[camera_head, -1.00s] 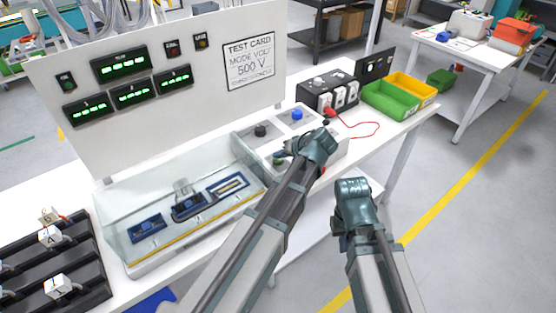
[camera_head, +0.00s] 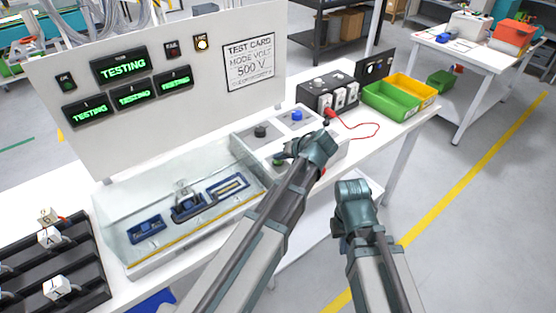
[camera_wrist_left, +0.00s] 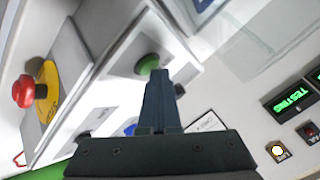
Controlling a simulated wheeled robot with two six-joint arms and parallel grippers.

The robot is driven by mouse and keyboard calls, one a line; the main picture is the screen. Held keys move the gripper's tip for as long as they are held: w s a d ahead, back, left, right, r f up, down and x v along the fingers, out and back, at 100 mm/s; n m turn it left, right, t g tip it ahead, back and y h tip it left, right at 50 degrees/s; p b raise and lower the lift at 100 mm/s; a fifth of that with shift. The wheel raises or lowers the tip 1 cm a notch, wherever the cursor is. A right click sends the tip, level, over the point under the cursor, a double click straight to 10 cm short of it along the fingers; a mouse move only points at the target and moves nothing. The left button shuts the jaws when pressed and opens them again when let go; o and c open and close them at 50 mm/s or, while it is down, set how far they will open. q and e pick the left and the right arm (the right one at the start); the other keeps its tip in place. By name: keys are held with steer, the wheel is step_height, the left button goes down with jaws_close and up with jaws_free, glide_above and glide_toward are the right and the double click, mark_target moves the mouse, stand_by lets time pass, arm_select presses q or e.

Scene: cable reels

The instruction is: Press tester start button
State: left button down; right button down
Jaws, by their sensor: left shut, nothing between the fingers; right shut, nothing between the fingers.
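The tester's control box (camera_head: 245,145) has a green start button (camera_head: 278,161) at its front, which also shows in the left wrist view (camera_wrist_left: 148,64). My left gripper (camera_head: 282,154) is shut and empty, with its fingertips right by the green button. In the left wrist view, the closed fingertips (camera_wrist_left: 158,76) overlap the button's lower edge; I cannot tell whether they touch it. The tester's display panel (camera_head: 130,125) reads TESTING in green, and its amber lamp (camera_head: 202,44) is lit. My right gripper (camera_head: 340,225) is shut and empty, off the table's front edge.
A red mushroom button (camera_wrist_left: 24,91) on a yellow plate sits near the green button. A clear-covered tray (camera_head: 150,262) with blue connectors is to the left. A black rack (camera_head: 90,265) stands further left. Green (camera_head: 390,100) and yellow bins (camera_head: 412,90) are at the right.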

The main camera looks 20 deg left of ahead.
mark_target(280, 163)
arm_select(q)
steer(key=shift+r+p, duration=0.55)
steer(key=shift+r, duration=0.1)
step_height(280, 163, up, 5)
steer(key=p, duration=0.5)
steer(key=shift+r, duration=0.1)
stand_by(0.5)
steer(key=s+d+f+m+g+h, duration=0.2)
steer(key=s+d, duration=0.4)
steer(key=s, duration=0.5)
steer(key=s+d+f+m+g+h, duration=0.3)
steer(key=s+d, duration=0.3)
steer(key=s, duration=0.6)
steer(key=shift+s+d+f+m+h, duration=0.15)
steer(key=shift+d+f+m+h, duration=0.05)
steer(key=shift+f+m+h, duration=0.6)
